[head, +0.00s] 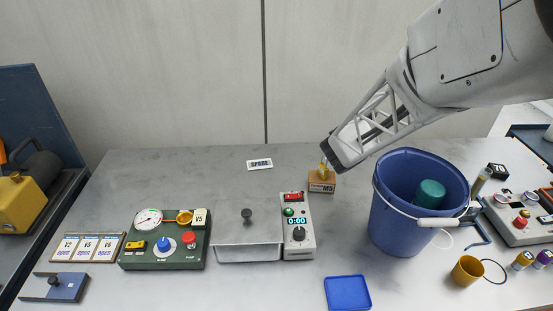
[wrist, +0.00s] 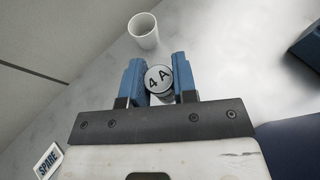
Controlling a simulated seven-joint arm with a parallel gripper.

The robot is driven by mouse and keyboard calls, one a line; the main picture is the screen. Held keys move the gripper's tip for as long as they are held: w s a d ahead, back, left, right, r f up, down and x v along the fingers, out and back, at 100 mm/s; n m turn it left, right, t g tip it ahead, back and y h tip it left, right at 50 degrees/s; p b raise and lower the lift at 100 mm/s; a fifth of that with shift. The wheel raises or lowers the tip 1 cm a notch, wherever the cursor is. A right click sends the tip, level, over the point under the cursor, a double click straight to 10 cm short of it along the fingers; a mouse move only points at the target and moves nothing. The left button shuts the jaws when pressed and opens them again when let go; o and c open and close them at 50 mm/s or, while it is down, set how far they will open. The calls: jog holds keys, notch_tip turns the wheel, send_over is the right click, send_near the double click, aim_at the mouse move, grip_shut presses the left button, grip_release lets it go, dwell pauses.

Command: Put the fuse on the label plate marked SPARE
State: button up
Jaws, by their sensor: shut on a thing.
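The fuse (wrist: 159,78) is a short cylinder with a pale round end marked 4 A. My gripper (wrist: 159,82) is shut on it, one blue finger on each side, in the wrist view. In the head view my gripper's end (head: 333,157) is at the back of the table, right of the label plate; I cannot make out the fuse there. The white label plate marked SPARE (head: 259,164) lies flat on the table near the wall. It also shows tilted at the lower left of the wrist view (wrist: 48,161). Nothing lies on it.
A box marked M5 (head: 321,185) stands just below my gripper in the head view. A blue bucket (head: 395,225) stands to the right. A white cup (wrist: 143,30) is beyond the fuse in the wrist view. A lidded metal box (head: 246,252) stands forward. The table around the plate is clear.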

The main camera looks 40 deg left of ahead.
jog(key=s+a, duration=0.3)
jog(key=a, duration=0.5)
jog(key=s+a, duration=0.3)
jog(key=a, duration=0.5)
jog(key=y, duration=0.1)
send_over(260, 164)
jog(key=shift+a+r+n, duration=0.1)
jog(key=shift+r+n, duration=0.3)
jog(key=shift+f, duration=0.1)
notch_tip(260, 164, down, 6)
jog(key=shift+f, duration=1.9)
jog(key=shift+f, duration=0.15)
